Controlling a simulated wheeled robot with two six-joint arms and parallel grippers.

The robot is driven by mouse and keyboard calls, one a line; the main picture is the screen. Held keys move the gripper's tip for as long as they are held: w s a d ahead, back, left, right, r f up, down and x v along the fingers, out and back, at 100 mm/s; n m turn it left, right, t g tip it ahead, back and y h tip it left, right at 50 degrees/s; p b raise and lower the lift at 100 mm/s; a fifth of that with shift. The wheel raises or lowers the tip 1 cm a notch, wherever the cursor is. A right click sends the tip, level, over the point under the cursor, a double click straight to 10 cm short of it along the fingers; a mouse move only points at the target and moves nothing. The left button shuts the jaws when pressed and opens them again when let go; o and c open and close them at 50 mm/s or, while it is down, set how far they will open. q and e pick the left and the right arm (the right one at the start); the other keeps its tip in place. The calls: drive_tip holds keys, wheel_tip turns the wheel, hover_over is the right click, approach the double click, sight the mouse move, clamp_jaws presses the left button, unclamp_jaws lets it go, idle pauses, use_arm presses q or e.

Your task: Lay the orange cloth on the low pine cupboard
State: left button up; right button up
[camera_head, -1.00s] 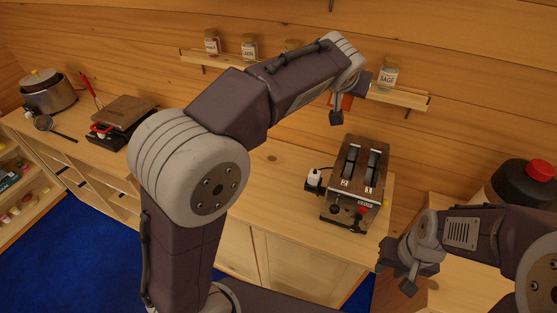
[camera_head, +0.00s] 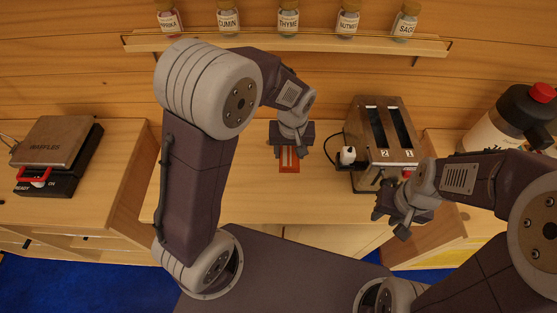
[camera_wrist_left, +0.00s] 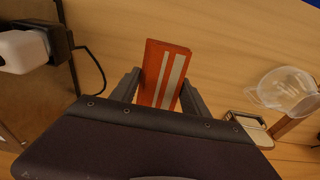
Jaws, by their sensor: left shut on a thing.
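The orange cloth (camera_head: 289,161) is a flat folded strip with pale stripes. My left gripper (camera_head: 290,152) is shut on it and holds it over the middle of the low pine cupboard (camera_head: 220,200). In the left wrist view the cloth (camera_wrist_left: 165,72) sticks out between the two fingers (camera_wrist_left: 160,92), with the bare wood behind it. I cannot tell whether the cloth touches the top. My right gripper (camera_head: 390,222) is in front of the toaster, with its fingers apart and nothing seen between them.
A toaster (camera_head: 384,125) with a white plug (camera_head: 347,155) stands right of the cloth. A waffle maker (camera_head: 55,145) is on the left counter, a red-lidded flask (camera_head: 505,120) on the right. A spice shelf (camera_head: 280,44) runs behind. The cupboard top left of the cloth is clear.

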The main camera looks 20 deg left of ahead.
use_arm(q)
drive_tip(key=shift+d+f+g, duration=0.1)
drive_tip(key=shift+f+g, duration=0.05)
drive_tip(key=shift+g, duration=0.15)
drive_tip(key=shift+d+g, duration=0.4)
drive_tip(key=shift+d, duration=0.25)
drive_tip(key=shift+a, duration=0.3)
hover_over(290, 176)
wheel_tip(290, 176, down, 6)
drive_tip(key=shift+s+r, duration=0.1)
drive_tip(key=shift+d+f, duration=0.1)
drive_tip(key=shift+f, duration=0.1)
wheel_tip(290, 176, down, 3)
drive_tip(key=shift+f, duration=0.4)
use_arm(e)
drive_tip(key=shift+d, duration=0.65)
